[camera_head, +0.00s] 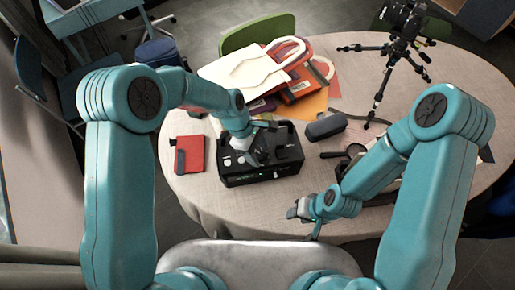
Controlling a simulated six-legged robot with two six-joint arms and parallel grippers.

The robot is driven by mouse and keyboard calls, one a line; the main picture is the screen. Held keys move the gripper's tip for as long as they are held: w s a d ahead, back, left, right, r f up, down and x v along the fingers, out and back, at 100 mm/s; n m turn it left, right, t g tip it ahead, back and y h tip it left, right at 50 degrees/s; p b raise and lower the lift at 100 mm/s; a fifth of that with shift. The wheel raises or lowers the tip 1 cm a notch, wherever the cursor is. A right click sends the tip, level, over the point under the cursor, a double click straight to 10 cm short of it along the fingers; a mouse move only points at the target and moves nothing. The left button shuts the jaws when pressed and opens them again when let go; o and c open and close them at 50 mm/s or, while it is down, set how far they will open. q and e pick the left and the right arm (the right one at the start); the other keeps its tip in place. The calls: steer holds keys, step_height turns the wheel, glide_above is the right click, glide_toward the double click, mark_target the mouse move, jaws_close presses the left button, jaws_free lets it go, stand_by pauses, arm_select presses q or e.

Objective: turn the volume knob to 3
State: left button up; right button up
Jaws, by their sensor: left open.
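A black box-shaped device (234,176) stands on the table, with small light marks or controls on its top and front. My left gripper (262,157) is open over the top of the device, pointing down at its middle. I cannot tell whether it touches anything there. The volume knob cannot be made out; the gripper covers part of the top, and the number scale is too small to read. My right gripper (298,210) hangs near the front edge of the table, apart from the device and to its right. Whether its jaws are open is unclear.
The table (205,200) is round with a pale cloth. A red notebook (195,152) lies left of the device. Bags and folders (290,85) lie behind it. A dark case (326,126) is to its right. A tripod with a camera (385,75) stands at the back right.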

arm_select(q)
steer(key=c, duration=1)
steer(key=shift+c, duration=0.2)
arm_select(e)
steer(key=shift+f, duration=0.1)
arm_select(q)
steer(key=shift+w, duration=0.1)
arm_select(e)
steer(key=shift+f, duration=0.1)
arm_select(q)
steer(key=m+g+b, duration=0.1)
steer(key=m+b, duration=0.1)
steer(key=m, duration=0.1)
steer(key=shift+w+f+y, duration=0.1)
steer(key=shift+w+y, duration=0.05)
steer(key=shift+y, duration=0.15)
arm_select(e)
step_height(320, 180, down, 2)
steer(key=shift+f, duration=0.1)
arm_select(q)
steer(key=shift+w+d+m+g+y+b, duration=0.1)
steer(key=shift+m+g+y+b, duration=0.35)
steer(key=shift+m, duration=0.75)
steer(key=shift+d+m+g+y+b, duration=0.15)
steer(key=shift+m+b, duration=0.6)
steer(key=shift+m, duration=0.45)
arm_select(e)
steer(key=shift+f, duration=0.9)
arm_select(q)
steer(key=shift+r, duration=0.2)
